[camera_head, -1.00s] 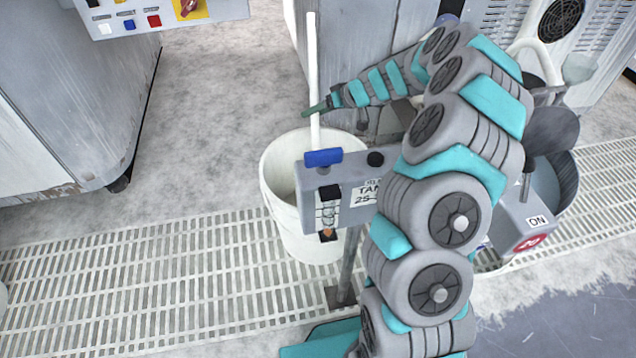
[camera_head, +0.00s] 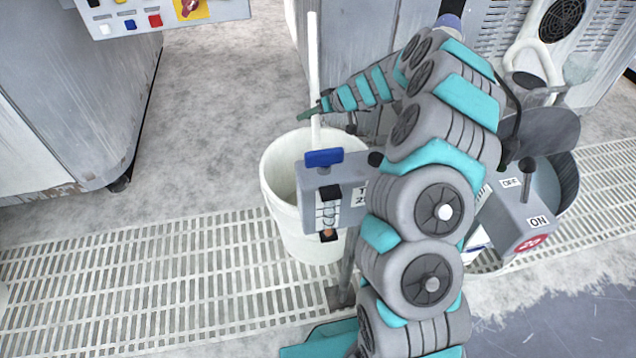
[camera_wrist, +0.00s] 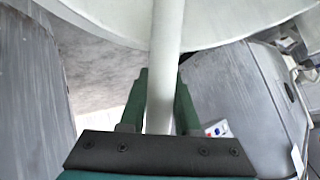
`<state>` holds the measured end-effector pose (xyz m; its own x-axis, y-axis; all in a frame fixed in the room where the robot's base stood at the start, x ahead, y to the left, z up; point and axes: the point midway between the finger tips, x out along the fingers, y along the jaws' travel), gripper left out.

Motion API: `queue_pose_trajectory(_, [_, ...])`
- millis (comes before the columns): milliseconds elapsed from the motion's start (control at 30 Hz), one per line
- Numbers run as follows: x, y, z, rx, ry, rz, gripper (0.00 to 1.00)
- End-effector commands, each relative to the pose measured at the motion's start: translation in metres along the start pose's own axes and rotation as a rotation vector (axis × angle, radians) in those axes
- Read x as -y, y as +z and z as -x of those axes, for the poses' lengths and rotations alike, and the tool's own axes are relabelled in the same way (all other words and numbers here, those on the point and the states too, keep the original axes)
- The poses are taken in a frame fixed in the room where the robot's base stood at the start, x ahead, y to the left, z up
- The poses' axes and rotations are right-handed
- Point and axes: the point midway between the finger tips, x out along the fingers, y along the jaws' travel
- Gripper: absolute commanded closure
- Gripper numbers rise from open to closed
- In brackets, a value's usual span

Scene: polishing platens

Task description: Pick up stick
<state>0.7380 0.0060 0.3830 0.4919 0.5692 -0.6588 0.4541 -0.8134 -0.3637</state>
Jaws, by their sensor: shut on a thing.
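The stick (camera_head: 314,60) is a long, thin, white rod. It stands nearly upright in the white bucket (camera_head: 283,217), and its lower part is hidden behind the bucket rim and a grey box. My gripper (camera_head: 312,112) is at the stick above the bucket rim, reaching in from the right. In the wrist view the stick (camera_wrist: 166,50) runs between the two green fingers of my gripper (camera_wrist: 160,100), which are shut on it. The bucket (camera_wrist: 225,22) shows as a pale curved wall at the top of the wrist view.
A grey control box (camera_head: 345,178) with a blue knob stands on a post just in front of the bucket. Another box (camera_head: 515,215) with an ON label stands at the right beside a round tub. Machine cabinets (camera_head: 70,100) stand at left and back. Open floor (camera_head: 215,110) lies left of the bucket.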

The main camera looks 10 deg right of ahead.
Motion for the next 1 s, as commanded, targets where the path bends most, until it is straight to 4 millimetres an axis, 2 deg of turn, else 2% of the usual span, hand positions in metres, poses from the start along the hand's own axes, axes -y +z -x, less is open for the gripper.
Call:
queue_pose_trajectory(33, [0.000,0.000,0.000,0.000,0.000,0.000,0.86])
queue_pose_trajectory(167, [0.000,0.000,0.000,0.000,0.000,0.000,1.00])
queue_pose_trajectory(733, [0.002,-0.003,0.003,-0.001,0.000,0.001,1.00])
queue_pose_trajectory(867, [0.007,-0.015,0.015,-0.002,0.002,0.003,1.00])
queue_pose_trajectory(1000, [0.017,-0.035,0.035,-0.004,0.005,0.005,1.00])
